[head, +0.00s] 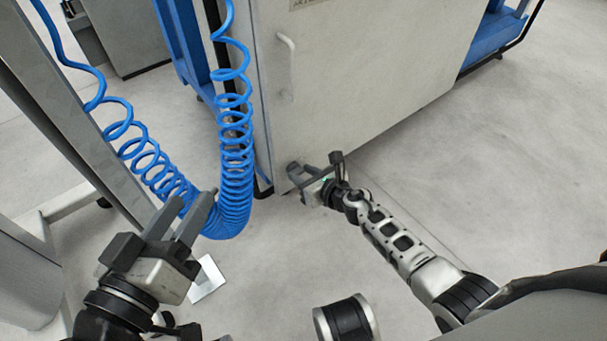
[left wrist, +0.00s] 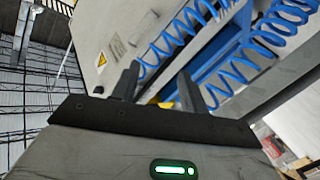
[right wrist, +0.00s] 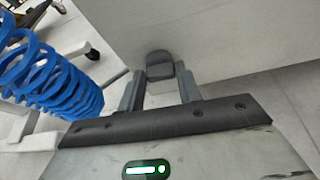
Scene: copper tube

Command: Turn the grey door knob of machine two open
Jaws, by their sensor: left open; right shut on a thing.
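The machine (head: 370,75) is a large pale grey cabinet at the top centre of the head view. Its grey door knob (right wrist: 159,64) sits low on the panel in the right wrist view, between the two fingers of my right gripper (right wrist: 158,84). My right gripper (head: 306,174) is at the panel's lower left corner in the head view and is shut on the knob. The fingers partly hide the knob there. My left gripper (head: 190,207) is open and empty, in front of the blue hoses. Its two spread fingers also show in the left wrist view (left wrist: 158,80).
Blue coiled hoses (head: 237,150) hang left of the panel, close to my left gripper. A pale curved handle (head: 287,60) is higher on the machine. A grey post (head: 85,130) stands at left. The floor (head: 480,170) at right is clear.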

